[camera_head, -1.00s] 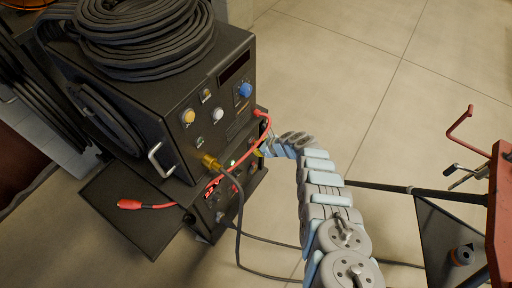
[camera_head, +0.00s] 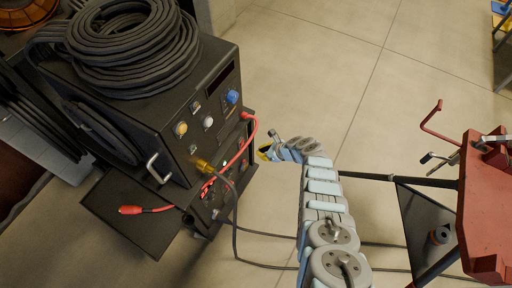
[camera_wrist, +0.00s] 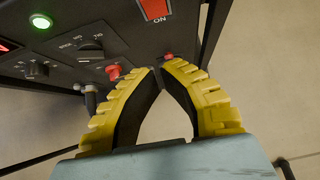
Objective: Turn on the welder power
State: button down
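The welder (camera_head: 185,105) is a black cabinet at the left of the head view, with knobs and a dark display. A lower unit under it carries more controls. In the wrist view its panel shows a lit green lamp (camera_wrist: 40,21), a black rotary knob (camera_wrist: 90,48), a red knob (camera_wrist: 113,72), a small red part (camera_wrist: 168,57) and a red-and-white part (camera_wrist: 155,9).
Coiled black cable (camera_head: 130,45) lies on top of the welder. A red cable (camera_head: 240,158) and a dark cable (camera_head: 236,215) hang at its front. A red-topped stand (camera_head: 485,220) is at the right. Open floor (camera_head: 310,70) lies beyond my arm.

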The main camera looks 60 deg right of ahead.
jog(key=shift+p+v, duration=1.5)
jog(key=shift+v, duration=0.85)
jog(key=shift+s+f, duration=0.15)
jog(key=shift+s, duration=0.05)
